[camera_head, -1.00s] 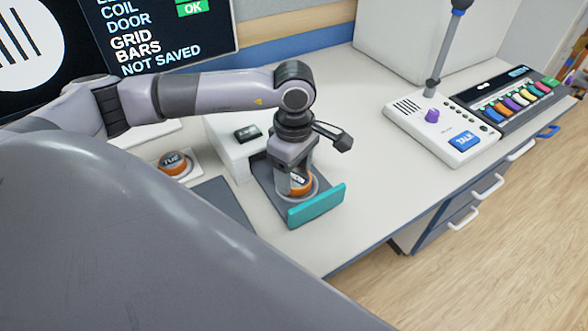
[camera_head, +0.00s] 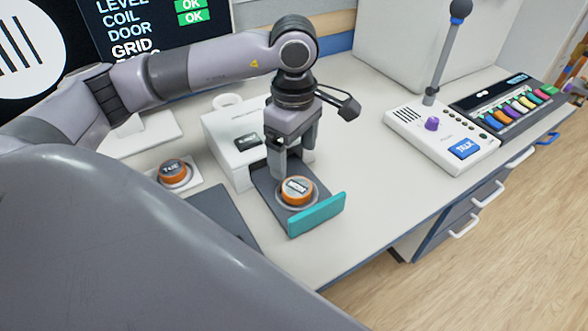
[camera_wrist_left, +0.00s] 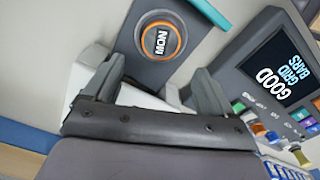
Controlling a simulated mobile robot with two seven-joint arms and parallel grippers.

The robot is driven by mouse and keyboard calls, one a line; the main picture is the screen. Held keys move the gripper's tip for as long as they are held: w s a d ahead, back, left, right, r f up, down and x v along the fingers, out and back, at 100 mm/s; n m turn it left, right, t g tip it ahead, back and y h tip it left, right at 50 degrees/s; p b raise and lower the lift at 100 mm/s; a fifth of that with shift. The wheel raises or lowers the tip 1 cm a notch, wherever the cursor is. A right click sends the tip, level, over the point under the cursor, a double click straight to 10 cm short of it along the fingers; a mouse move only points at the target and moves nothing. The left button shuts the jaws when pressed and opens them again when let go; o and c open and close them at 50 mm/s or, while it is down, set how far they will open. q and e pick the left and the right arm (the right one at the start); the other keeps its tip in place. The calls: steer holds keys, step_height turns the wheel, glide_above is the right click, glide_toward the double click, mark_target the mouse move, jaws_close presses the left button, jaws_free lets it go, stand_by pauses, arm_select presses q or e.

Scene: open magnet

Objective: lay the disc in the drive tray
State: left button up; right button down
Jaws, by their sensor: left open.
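The orange disc marked MON (camera_head: 297,191) lies flat in the round seat of the dark grey drive tray (camera_head: 285,224). The tray is slid out of the white drive box (camera_head: 222,128) and has a teal front. In the left wrist view the disc (camera_wrist_left: 160,41) lies beyond my fingertips, apart from them. My left gripper (camera_head: 293,167) is open and empty, above and just behind the disc; its fingers also show in the wrist view (camera_wrist_left: 160,78). A second orange disc marked TUE (camera_head: 173,170) sits on a white square holder to the left. My right gripper is not in view.
A dark grey flat mat (camera_head: 212,208) lies left of the tray. A white console (camera_head: 440,135) with a microphone stalk and a TALK button stands at right, beside a dark panel of coloured keys (camera_head: 510,110). The counter between tray and console is clear.

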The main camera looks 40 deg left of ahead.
arm_select(q)
step_height(320, 180, up, 4)
steer(key=shift+r, duration=0.2)
steer(key=shift+f, duration=0.1)
stand_by(0.5)
